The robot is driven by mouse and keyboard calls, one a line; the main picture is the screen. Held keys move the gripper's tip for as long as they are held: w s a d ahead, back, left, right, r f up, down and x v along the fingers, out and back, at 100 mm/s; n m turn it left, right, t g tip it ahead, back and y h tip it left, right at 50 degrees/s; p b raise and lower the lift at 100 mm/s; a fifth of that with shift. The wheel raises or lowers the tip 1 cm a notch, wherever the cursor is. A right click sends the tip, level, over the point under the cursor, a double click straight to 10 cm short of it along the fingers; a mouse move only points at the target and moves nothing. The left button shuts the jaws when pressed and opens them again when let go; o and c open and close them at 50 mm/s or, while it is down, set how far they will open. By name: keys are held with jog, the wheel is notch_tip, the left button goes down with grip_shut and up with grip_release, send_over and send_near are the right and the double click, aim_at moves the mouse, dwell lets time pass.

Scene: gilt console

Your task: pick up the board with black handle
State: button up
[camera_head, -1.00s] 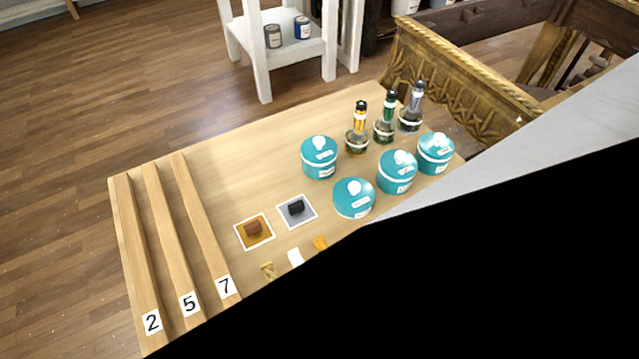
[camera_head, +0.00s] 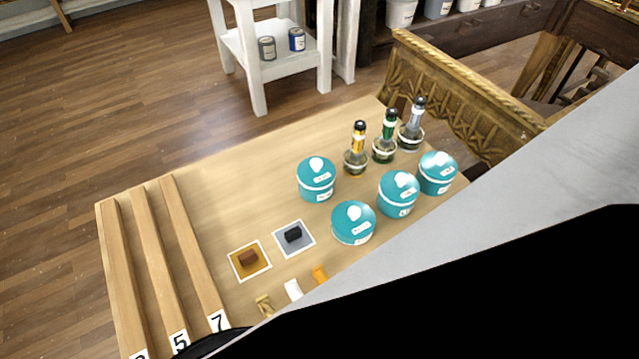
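The board with the black handle (camera_head: 295,240) is a small grey square with a pale edge. It lies flat on the wooden table (camera_head: 225,180), left of the teal pots. A similar board with a brown handle (camera_head: 249,261) lies just to its left. My gripper is not visible. A large black and grey shape across the lower right hides the near part of the table.
Several teal lidded pots (camera_head: 317,180) and three bottles (camera_head: 384,137) stand right of the boards. Wooden rails (camera_head: 178,240) with number cards run along the left. Small white (camera_head: 293,289) and orange pieces (camera_head: 320,274) lie in front. A carved gilt panel (camera_head: 455,95) stands behind.

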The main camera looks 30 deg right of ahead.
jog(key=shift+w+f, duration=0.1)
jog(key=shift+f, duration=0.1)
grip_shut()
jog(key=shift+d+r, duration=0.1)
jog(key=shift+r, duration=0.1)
